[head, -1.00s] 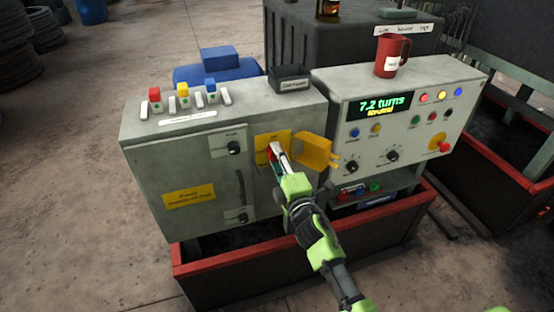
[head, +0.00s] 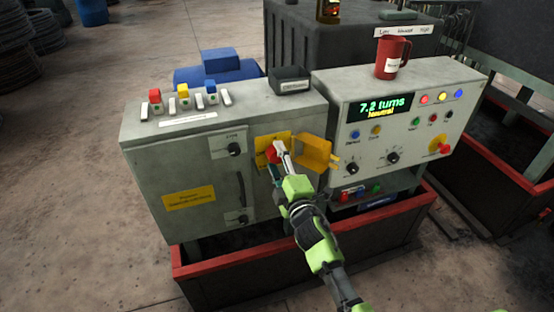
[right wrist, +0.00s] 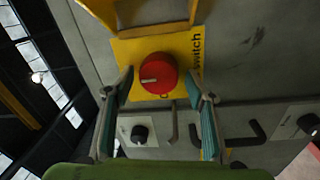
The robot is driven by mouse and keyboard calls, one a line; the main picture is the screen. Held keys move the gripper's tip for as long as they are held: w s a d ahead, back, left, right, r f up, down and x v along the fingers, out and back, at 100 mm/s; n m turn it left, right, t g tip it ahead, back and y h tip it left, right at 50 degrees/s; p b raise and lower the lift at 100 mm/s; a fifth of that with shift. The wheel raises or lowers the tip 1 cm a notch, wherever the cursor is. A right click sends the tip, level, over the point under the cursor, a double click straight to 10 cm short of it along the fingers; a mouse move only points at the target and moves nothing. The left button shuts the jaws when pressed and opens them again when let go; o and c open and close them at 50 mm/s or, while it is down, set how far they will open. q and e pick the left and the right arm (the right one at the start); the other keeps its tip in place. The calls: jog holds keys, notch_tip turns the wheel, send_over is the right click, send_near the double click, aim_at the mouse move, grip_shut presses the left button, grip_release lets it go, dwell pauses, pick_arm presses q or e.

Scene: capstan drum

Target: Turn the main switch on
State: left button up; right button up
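The main switch is a red round knob (head: 271,154) on a yellow plate on the front of the grey cabinet. In the right wrist view the knob (right wrist: 159,74) shows whole, with a pale pointer mark, and "switch" is printed on the plate (right wrist: 196,52). My right gripper (head: 280,157) is at the knob in the head view and partly covers the plate. In the right wrist view its two fingers (right wrist: 162,112) are spread to either side, with the knob centred beyond and between them. Nothing is held; contact cannot be told. My left gripper is not in view.
A yellow flap (head: 314,152) stands open just right of the switch. A door handle (head: 240,188) and black knobs (head: 234,148) are to its left. The control panel (head: 410,130) with a lit display and a red mug (head: 392,56) is to the right.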

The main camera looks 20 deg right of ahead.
dwell(0.3)
jog(key=s, duration=1.2)
jog(key=shift+d+f, duration=0.2)
jog(key=shift+f, duration=0.15)
jog(key=shift+f, duration=0.1)
